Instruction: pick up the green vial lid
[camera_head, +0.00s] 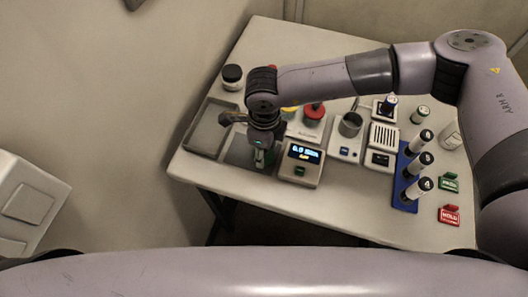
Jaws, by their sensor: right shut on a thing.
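My right gripper (262,160) points down over the left part of the table, just left of the scale with the lit display (303,155). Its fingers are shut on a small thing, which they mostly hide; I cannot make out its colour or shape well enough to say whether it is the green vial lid. A pale vial with a dark greenish top (420,114) stands at the right of the table. My left gripper is not in view.
A grey tray (190,137) and a dark-lidded jar (232,76) are at the left. A red-topped device (313,113), a metal cup (350,124) and a blue rack (404,190) of black-capped vials stand rightward.

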